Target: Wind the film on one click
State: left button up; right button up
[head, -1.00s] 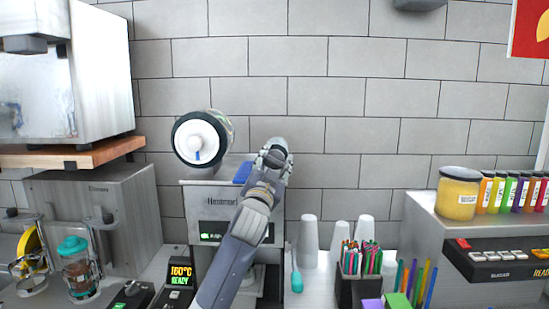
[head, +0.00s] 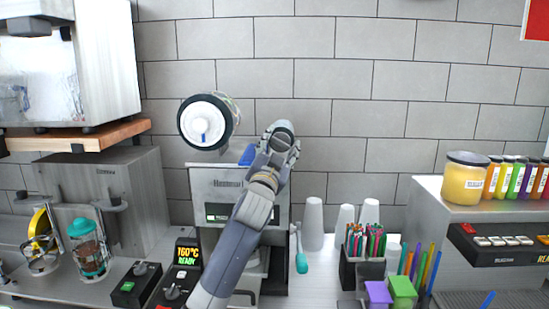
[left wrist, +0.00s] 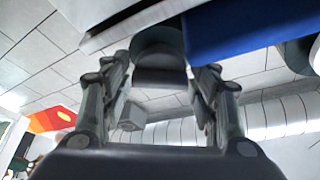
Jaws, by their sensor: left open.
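The cup sealer (head: 240,190) stands on the counter. Its film roll (head: 222,108) is at the upper left, with a black disc and a white hub (head: 202,126) bearing a blue mark at its lower edge. A dark round knob-like part (head: 283,127) is at the upper right of the sealer. My left gripper (head: 279,142) is open at this part. In the left wrist view the dark part (left wrist: 159,58) lies between the two spread fingers (left wrist: 160,85); I cannot tell whether they touch it. A blue part (head: 248,154) is just left of the gripper. My right gripper is out of view.
White cups (head: 313,223), a turquoise-tipped tool (head: 301,262) and a dark holder of colored sticks (head: 362,270) stand right of the sealer. A temperature display (head: 187,254) is at its left. A wooden shelf (head: 90,138) juts out at the left. The tiled wall is close behind.

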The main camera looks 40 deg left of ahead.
pick_arm(q)
jog(key=v, duration=1.1)
jog(key=shift+s, duration=0.2)
